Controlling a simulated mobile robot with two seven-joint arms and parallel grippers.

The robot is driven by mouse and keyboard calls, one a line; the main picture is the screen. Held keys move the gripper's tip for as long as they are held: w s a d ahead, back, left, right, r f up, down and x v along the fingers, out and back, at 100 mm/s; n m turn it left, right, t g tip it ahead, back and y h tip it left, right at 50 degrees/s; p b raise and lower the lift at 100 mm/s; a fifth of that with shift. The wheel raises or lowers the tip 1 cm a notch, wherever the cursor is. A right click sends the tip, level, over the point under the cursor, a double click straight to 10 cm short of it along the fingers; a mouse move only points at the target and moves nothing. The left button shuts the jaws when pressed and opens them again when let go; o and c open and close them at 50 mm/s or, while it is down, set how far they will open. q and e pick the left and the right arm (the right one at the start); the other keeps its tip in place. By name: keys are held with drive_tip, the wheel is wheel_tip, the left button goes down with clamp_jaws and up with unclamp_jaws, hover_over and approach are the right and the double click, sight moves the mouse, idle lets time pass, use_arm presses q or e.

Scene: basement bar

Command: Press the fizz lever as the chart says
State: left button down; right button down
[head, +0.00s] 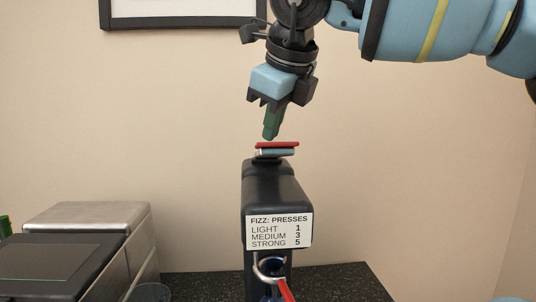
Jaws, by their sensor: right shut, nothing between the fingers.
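The fizz lever (278,145) is a small flat piece with a red top on the black dispenser (276,187). The chart (279,231) on the dispenser's front reads "FIZZ: PRESSES", LIGHT 1, MEDIUM 3, STRONG 5. My right gripper (269,137) is shut and empty, its green fingertips pointing down just above the lever. It looks close to the red top, but I cannot tell whether it touches. My left gripper is not in the view.
A metal and black machine (91,218) stands at the left. A clear cup (151,292) shows partly at the bottom edge. The dark speckled counter (345,283) is bare right of the dispenser. A framed picture (183,22) hangs on the wall.

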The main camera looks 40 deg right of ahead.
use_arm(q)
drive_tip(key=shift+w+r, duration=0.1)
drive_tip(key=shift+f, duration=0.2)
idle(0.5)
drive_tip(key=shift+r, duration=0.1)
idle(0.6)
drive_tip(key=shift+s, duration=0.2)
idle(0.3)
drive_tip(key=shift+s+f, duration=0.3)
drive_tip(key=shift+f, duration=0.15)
use_arm(e)
drive_tip(key=shift+s+f, duration=0.1)
drive_tip(key=shift+f, duration=0.25)
